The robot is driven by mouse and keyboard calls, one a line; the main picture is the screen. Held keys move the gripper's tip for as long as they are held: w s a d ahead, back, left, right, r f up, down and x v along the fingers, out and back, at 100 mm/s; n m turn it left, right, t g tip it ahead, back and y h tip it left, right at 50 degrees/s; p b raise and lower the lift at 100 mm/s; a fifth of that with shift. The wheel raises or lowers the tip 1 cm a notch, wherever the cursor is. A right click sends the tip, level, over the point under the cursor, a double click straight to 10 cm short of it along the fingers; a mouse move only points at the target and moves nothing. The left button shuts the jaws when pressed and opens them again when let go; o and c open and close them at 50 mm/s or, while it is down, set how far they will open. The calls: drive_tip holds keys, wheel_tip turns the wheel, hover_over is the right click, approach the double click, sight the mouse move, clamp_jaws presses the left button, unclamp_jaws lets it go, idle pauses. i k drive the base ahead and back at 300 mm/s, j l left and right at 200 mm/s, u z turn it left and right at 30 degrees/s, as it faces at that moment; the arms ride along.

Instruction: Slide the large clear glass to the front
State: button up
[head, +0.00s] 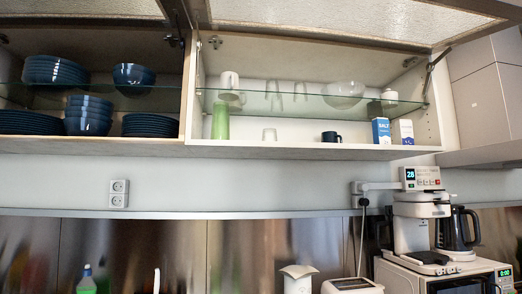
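The wall cabinet's right section is open. On its glass shelf stand two tall clear glasses, a left one (274,97) and a right one (301,92), both faint against the pale back wall. A smaller clear glass (269,134) stands on the cabinet floor below. I cannot tell surely which is the large one; the two on the shelf look taller. Nothing touches them. My gripper is not in view.
The glass shelf (310,107) also holds a white mug (229,80) and a clear bowl (343,90). Below stand a green vessel (220,121), a dark mug (331,137) and two cartons (381,131). Raised flap doors (330,17) hang above. A coffee machine (413,225) stands lower right.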

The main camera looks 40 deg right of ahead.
sight(269, 134)
drive_tip(key=i+j+z, duration=0.15)
drive_tip(key=j+z, duration=0.15)
drive_tip(key=i+j+z, duration=0.1)
drive_tip(key=j+z, duration=0.25)
drive_tip(key=k+j+z, duration=0.15)
drive_tip(key=j+z, duration=0.3)
